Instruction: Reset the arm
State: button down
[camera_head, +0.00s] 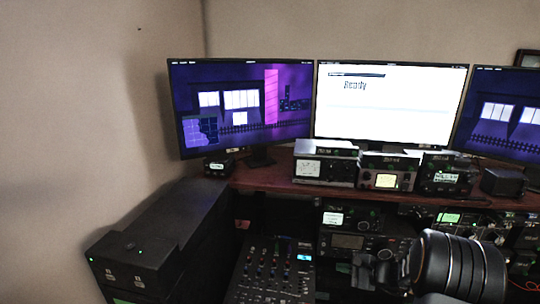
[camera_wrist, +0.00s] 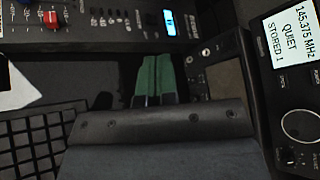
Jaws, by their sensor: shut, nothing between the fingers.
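In the wrist view, my gripper (camera_wrist: 156,78) points away from the camera with its two green fingers side by side, shut and empty. It hangs over the dark gap between a mixer (camera_wrist: 130,22) at the top and a radio (camera_wrist: 293,85) at the right. The radio's screen reads 145.375 MHz, QUIET, STORED 1, and a large round knob (camera_wrist: 297,124) sits below it. In the head view, my arm reaches in from the lower right, over the front of the radio gear. The fingertips cannot be made out there.
The mixer (camera_head: 275,270) and a radio (camera_head: 347,243) stand at the front. Several small units, one a meter box (camera_head: 322,168), line the wooden shelf (camera_head: 270,181) under the monitors (camera_head: 390,100). A black cabinet (camera_head: 155,240) stands left. A keyboard (camera_wrist: 35,140) lies lower left in the wrist view.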

jog(key=s+a+r+n+g+h, duration=0.25)
jog(key=s+n+g, duration=0.2)
jog(key=s, duration=0.35)
jog(key=s+a+r+n+g+h, duration=0.1)
jog(key=s+a+n+g+h, duration=0.3)
jog(key=s, duration=0.4)
jog(key=s+a+r+n+t+h+p, duration=0.1)
jog(key=s+a+r+n+t+h, duration=0.1)
jog(key=s+r+n, duration=0.4)
notch_tip(320, 180, up, 4)
jog(key=shift+s+f+n+t+h, duration=0.25)
jog(key=shift+n+t+h, duration=0.55)
jog(key=shift+n, duration=0.35)
